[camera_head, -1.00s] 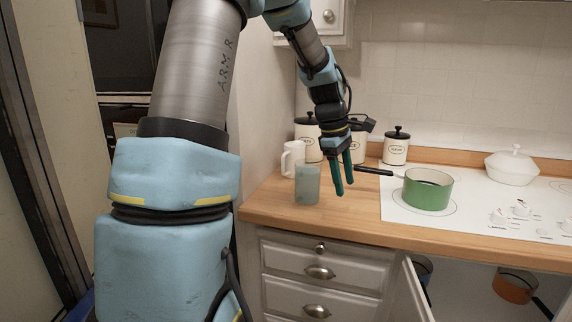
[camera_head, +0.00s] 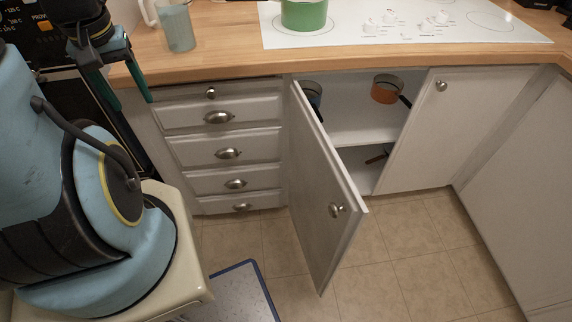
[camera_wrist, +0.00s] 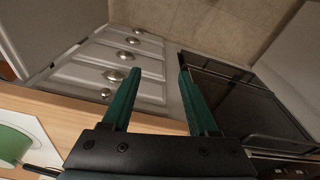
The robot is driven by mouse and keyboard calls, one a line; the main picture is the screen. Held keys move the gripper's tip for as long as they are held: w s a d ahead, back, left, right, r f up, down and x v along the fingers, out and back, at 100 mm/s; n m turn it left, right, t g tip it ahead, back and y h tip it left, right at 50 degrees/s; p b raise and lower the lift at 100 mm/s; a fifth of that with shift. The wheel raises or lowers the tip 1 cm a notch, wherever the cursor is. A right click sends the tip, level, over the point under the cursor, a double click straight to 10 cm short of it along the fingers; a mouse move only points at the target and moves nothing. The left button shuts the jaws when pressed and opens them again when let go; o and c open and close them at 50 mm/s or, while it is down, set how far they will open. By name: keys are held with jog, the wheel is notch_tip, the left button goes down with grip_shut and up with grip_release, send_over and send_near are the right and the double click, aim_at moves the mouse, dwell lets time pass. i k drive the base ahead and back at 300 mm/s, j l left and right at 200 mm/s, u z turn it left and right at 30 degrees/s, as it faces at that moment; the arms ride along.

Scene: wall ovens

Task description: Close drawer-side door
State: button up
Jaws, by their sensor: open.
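The drawer-side door (camera_head: 322,185) is a white cabinet door just right of the drawer stack, and it stands wide open toward me. Its round knob (camera_head: 337,210) is near the free edge. In the wrist view part of a pale panel (camera_wrist: 50,30) shows at upper left, likely this door. My gripper (camera_head: 128,95) is at the left, near the counter's front edge by the drawers, well away from the door. In the wrist view its two green fingers (camera_wrist: 158,78) are apart with nothing between them.
Drawers with cup handles (camera_head: 228,153) are left of the open door. The other cabinet door (camera_head: 455,125) is shut. An orange pot (camera_head: 387,89) is inside the cabinet. A glass (camera_head: 177,27) and a green pot (camera_head: 304,14) are on top. A mat (camera_head: 240,295) lies on the tiled floor.

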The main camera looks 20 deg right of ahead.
aim_at(305, 210)
jog(key=k+j, duration=0.25)
jog(key=k, duration=0.15)
jog(key=k+j+u, duration=0.1)
jog(key=k+j, duration=0.2)
jog(key=k, duration=0.15)
